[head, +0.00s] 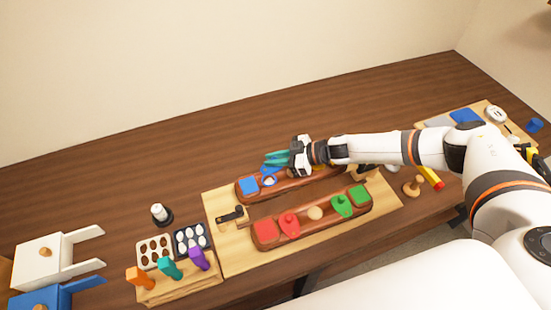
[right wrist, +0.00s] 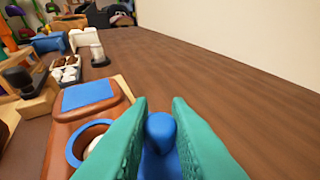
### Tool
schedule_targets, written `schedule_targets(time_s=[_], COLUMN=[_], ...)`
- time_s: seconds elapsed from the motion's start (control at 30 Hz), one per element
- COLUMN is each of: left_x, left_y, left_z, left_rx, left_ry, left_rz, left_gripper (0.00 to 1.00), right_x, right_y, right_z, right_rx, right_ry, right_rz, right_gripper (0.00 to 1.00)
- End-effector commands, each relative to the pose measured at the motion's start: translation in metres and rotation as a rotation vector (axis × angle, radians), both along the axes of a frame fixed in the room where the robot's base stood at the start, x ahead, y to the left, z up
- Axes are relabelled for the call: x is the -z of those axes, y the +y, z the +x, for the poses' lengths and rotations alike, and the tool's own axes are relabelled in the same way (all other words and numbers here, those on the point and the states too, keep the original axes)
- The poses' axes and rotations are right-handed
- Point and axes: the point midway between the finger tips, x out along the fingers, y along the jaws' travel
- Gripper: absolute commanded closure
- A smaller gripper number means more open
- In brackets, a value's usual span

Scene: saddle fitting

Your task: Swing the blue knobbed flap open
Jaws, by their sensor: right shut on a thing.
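My right gripper (head: 276,160) has teal fingers and reaches over the left end of the rear wooden block (head: 245,196). In the right wrist view the fingers (right wrist: 162,130) are shut on the rounded blue knob (right wrist: 161,130) of the blue flap (right wrist: 158,166). The flap's body is mostly hidden between the fingers. Beside it a blue ring (right wrist: 76,146) surrounds an uncovered round hole with a pale ball (right wrist: 93,146) in it. The hole also shows in the head view, left of the fingers. My left gripper is not in view.
A front wooden block (head: 327,222) carries red and green flaps and squares. A small black-handled tool (head: 232,215) lies left of it. The table behind the rear block is clear.

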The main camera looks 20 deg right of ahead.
Motion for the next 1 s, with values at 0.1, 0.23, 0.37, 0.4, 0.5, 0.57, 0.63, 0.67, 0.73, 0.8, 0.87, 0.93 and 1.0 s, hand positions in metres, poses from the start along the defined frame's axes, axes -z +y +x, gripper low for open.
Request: schedule_targets(time_s=[0.1,0.23,0.37,0.4,0.5,0.57,0.63,0.67,0.73,0.8,0.87,0.93,1.0], left_x=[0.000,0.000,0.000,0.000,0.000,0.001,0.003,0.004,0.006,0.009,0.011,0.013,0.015], left_y=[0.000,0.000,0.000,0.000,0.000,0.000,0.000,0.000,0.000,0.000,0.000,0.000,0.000], left_z=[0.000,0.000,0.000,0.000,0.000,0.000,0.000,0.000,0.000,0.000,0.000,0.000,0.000], left_rx=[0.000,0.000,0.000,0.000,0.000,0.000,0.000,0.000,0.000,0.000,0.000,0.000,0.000], left_ry=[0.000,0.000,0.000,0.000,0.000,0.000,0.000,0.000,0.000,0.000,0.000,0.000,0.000], left_rz=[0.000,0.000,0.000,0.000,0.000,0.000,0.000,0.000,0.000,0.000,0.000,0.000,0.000], left_gripper=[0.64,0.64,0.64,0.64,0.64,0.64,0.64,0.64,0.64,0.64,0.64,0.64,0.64], right_x=[-0.001,-0.001,-0.001,-0.001,-0.001,-0.002,-0.005,-0.007,-0.012,-0.018,-0.023,-0.029,-0.034], right_y=[0.002,0.002,0.001,0.001,-0.001,-0.005,-0.013,-0.017,-0.028,-0.041,-0.052,-0.064,-0.074], right_z=[0.000,0.000,0.000,0.000,0.000,-0.002,-0.005,-0.007,-0.013,-0.019,-0.025,-0.032,-0.037], right_rx=[-0.001,-0.001,0.000,0.000,0.001,0.001,0.002,0.003,0.003,0.003,0.003,0.002,0.002], right_ry=[-0.002,-0.002,-0.001,-0.001,-0.001,-0.001,-0.001,-0.001,-0.001,-0.003,-0.003,-0.002,-0.002], right_rz=[0.002,0.002,0.002,0.002,0.001,0.001,0.001,0.001,0.000,0.000,0.000,0.000,0.000], right_gripper=[0.77,0.63,0.63,0.63,0.63,0.63,0.63,0.63,0.63,0.63,0.63,0.63,0.63])
